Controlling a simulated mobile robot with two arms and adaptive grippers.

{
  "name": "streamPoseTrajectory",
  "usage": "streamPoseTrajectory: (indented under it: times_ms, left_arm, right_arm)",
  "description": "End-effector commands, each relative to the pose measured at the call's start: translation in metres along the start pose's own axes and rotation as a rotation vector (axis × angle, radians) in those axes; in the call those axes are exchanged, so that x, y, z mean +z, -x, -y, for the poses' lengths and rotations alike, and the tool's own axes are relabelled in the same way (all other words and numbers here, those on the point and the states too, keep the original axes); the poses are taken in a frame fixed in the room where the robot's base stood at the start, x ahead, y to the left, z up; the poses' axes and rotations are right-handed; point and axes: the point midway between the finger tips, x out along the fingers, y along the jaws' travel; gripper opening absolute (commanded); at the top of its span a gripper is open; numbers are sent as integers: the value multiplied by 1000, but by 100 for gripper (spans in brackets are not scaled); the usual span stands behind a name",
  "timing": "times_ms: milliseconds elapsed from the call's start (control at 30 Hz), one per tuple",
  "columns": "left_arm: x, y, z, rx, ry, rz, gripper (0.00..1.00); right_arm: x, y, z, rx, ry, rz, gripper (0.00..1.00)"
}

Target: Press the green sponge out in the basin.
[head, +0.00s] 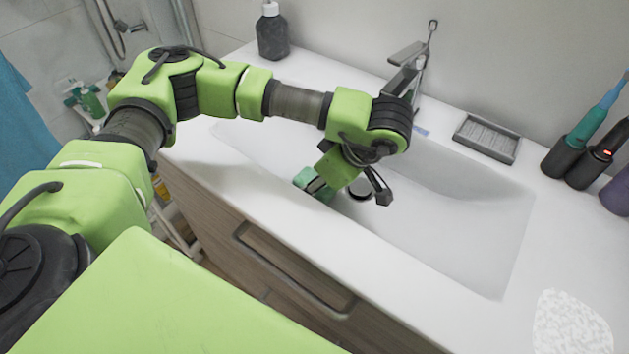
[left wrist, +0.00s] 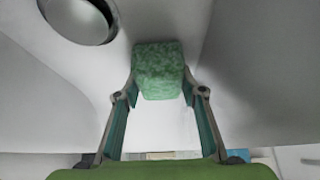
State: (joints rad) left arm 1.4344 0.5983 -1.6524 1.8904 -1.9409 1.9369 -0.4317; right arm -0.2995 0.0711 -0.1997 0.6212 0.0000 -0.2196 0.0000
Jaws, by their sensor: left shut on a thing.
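The green sponge (left wrist: 158,72) is between the two fingers of my left gripper (left wrist: 160,90) in the left wrist view. The gripper is shut on it, with a finger at each side. In the head view the sponge (head: 304,178) shows partly at the gripper's tip, low inside the white basin (head: 455,225), near the basin's front wall. The round drain (head: 360,188) is close to the right of the sponge; it also shows at the upper left of the left wrist view (left wrist: 78,18). My right gripper is not in view.
The tap (head: 412,65) stands behind the basin, close to my left wrist. A grey soap dish (head: 487,137), dark holders with toothbrushes (head: 575,150) and a dark dispenser bottle (head: 272,32) stand on the counter. A white textured patch (head: 570,325) lies at the front right. The basin's right half is empty.

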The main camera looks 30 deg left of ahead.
Motion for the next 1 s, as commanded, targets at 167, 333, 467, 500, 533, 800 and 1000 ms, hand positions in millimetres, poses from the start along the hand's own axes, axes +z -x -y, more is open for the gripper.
streamPoseTrajectory:
  times_ms: [167, 333, 467, 500, 533, 800, 1000]
  left_arm:
    - [2, -2, 1, -2, -1, 2, 20]
    - [2, -2, 1, -3, -2, 2, 20]
    - [2, -3, 1, -3, -2, 2, 20]
    - [2, -3, 1, -3, -2, 2, 20]
    - [2, -3, 1, -3, -2, 2, 20]
    - [2, -3, 1, -3, -2, 3, 20]
    - [2, -2, 1, -3, -3, 3, 20]
  right_arm:
    - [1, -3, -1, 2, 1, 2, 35]
    - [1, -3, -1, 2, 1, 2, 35]
    - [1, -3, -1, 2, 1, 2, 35]
    - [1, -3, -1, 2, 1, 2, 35]
    - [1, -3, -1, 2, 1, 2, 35]
    - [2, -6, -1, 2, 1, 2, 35]
    - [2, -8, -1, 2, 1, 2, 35]
